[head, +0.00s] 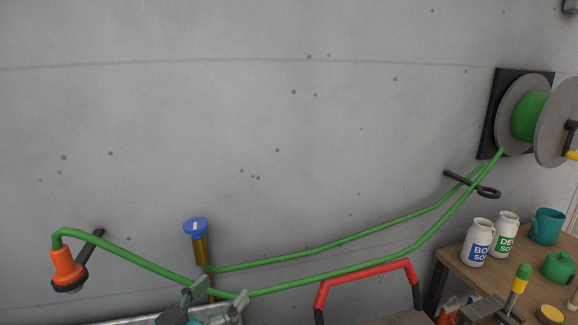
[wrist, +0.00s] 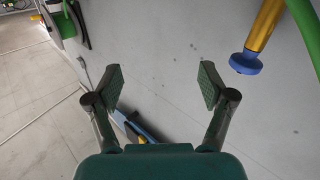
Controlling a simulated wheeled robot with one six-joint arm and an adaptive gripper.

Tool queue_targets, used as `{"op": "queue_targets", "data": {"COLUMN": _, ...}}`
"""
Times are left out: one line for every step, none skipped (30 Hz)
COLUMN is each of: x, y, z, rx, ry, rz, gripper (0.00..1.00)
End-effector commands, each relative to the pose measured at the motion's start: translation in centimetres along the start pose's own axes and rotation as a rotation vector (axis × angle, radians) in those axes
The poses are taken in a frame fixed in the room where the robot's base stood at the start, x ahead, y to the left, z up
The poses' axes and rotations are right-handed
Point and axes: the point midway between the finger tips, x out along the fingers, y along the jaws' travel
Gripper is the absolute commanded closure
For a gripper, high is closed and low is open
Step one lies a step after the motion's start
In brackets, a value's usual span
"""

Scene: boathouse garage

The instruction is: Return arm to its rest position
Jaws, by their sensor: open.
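My gripper (head: 212,302) shows at the bottom of the head view, in front of the grey wall and close to the green hose in the picture. In the wrist view my gripper (wrist: 162,86) has its two fingers spread wide, with nothing between them. The green hose (head: 335,276) runs from an orange nozzle (head: 66,266) at the left to a wall reel (head: 528,118) at the right. A brass post with a blue cap (head: 196,226) stands just above my gripper in the head view. The blue cap (wrist: 246,64) is right of the fingers in the wrist view, apart from them.
A red bar handle (head: 365,271) is right of my gripper. A wooden bench (head: 462,274) at the right holds white bottles (head: 477,243), a teal mug (head: 547,227) and other items. The upper wall is clear.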

Motion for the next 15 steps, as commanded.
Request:
{"op": "queue_targets", "data": {"x": 0.4, "y": 0.3, "z": 0.9, "rx": -0.018, "ry": -0.001, "rz": -0.009, "gripper": 0.19}}
{"op": "queue_targets", "data": {"x": 0.7, "y": 0.4, "z": 1.4, "rx": -0.028, "ry": -0.001, "rz": -0.016, "gripper": 0.19}}
{"op": "queue_targets", "data": {"x": 0.9, "y": 0.6, "z": 2.2, "rx": -0.042, "ry": -0.001, "rz": -0.025, "gripper": 0.19}}
{"op": "queue_targets", "data": {"x": 1.1, "y": 0.7, "z": 2.7, "rx": -0.052, "ry": -0.001, "rz": -0.035, "gripper": 0.19}}
{"op": "queue_targets", "data": {"x": 1.4, "y": 0.8, "z": 3.3, "rx": -0.063, "ry": -0.002, "rz": -0.043, "gripper": 0.19}}
{"op": "queue_targets", "data": {"x": 1.7, "y": 1.1, "z": 4.2, "rx": -0.079, "ry": -0.002, "rz": -0.054, "gripper": 0.19}}
{"op": "queue_targets", "data": {"x": 1.9, "y": 1.2, "z": 4.8, "rx": -0.092, "ry": -0.003, "rz": -0.065, "gripper": 0.19}}
{"op": "queue_targets", "data": {"x": 2.2, "y": 1.5, "z": 5.6, "rx": -0.106, "ry": -0.005, "rz": -0.075, "gripper": 0.19}}
{"op": "queue_targets", "data": {"x": 2.5, "y": 1.8, "z": 6.7, "rx": -0.125, "ry": -0.006, "rz": -0.092, "gripper": 0.19}}
{"op": "queue_targets", "data": {"x": 2.8, "y": 2.2, "z": 7.6, "rx": -0.140, "ry": -0.008, "rz": -0.103, "gripper": 0.19}}
{"op": "queue_targets", "data": {"x": 3.1, "y": 2.5, "z": 8.6, "rx": -0.157, "ry": -0.011, "rz": -0.118, "gripper": 0.19}}
{"op": "queue_targets", "data": {"x": 3.4, "y": 3.1, "z": 10.1, "rx": -0.181, "ry": -0.014, "rz": -0.139, "gripper": 0.19}}
{"op": "queue_targets", "data": {"x": 3.7, "y": 3.6, "z": 11.2, "rx": -0.199, "ry": -0.018, "rz": -0.156, "gripper": 0.19}}
{"op": "queue_targets", "data": {"x": 3.9, "y": 4.1, "z": 12.4, "rx": -0.216, "ry": -0.023, "rz": -0.174, "gripper": 0.19}}
{"op": "queue_targets", "data": {"x": 4.1, "y": 4.8, "z": 13.9, "rx": -0.239, "ry": -0.028, "rz": -0.197, "gripper": 0.19}}
